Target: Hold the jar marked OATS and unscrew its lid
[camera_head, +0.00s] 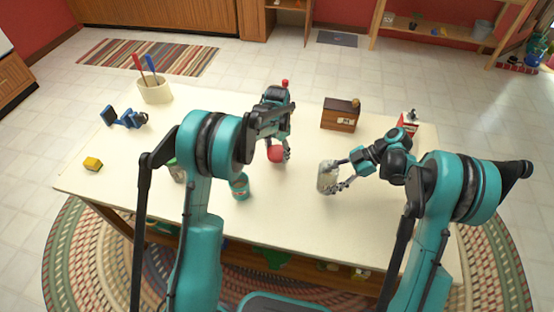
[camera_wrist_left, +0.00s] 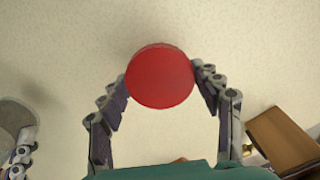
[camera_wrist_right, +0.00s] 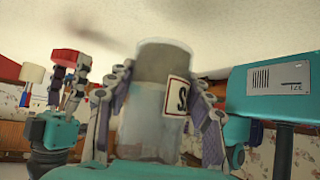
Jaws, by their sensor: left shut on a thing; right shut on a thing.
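The jar (camera_head: 326,175) is clear with pale contents and stands right of the table's middle. In the right wrist view the jar (camera_wrist_right: 152,110) shows a white label, of which only an "S" is readable. My right gripper (camera_wrist_right: 165,88) is shut around its sides. The red round lid (camera_head: 276,154) is apart from the jar, to its left. My left gripper (camera_wrist_left: 160,80) is shut on the lid (camera_wrist_left: 160,76), with fingers on both sides of its edge. Part of the jar and right fingers show at the left edge of the left wrist view.
A teal jar (camera_head: 239,187) stands left of the lid, near the front. A green-topped jar (camera_head: 177,171) is partly behind my left arm. A wooden box (camera_head: 340,115) and a red-and-white box (camera_head: 408,125) stand at back right. A utensil crock (camera_head: 155,91) stands at back left.

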